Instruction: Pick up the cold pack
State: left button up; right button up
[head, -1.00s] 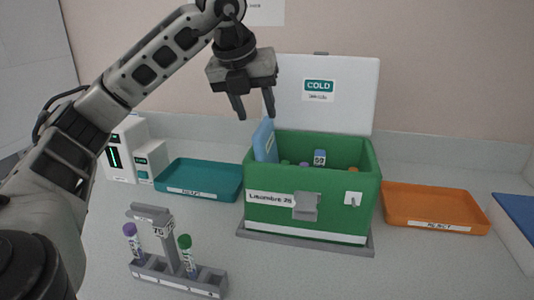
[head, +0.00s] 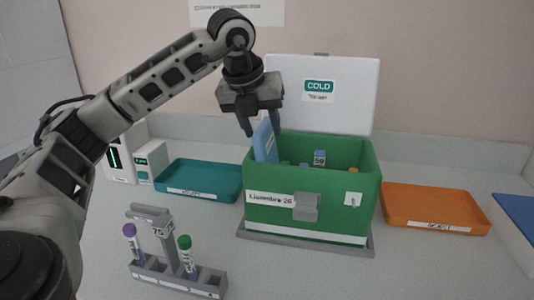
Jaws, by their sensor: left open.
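The cold pack (head: 265,143) is a flat blue slab standing at the left end inside the open green box (head: 275,207). Its top sticks up above the rim, and its lower part is hidden by the box wall. My left gripper (head: 262,131) points down at the pack's top with its fingers apart. One finger is left of the pack and the other overlaps or sits near its upper right edge; I cannot tell whether they touch it. My right gripper is not in view.
The box's white lid (head: 350,95) stands open behind it. A teal tray (head: 200,194) is left and an orange tray (head: 430,227) right. A grey rack (head: 165,278) with two capped tubes stands front left. Tube tops show inside the box.

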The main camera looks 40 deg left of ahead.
pick_arm(q)
grip_shut()
jog(key=shift+r, duration=0.1)
dwell(0.3)
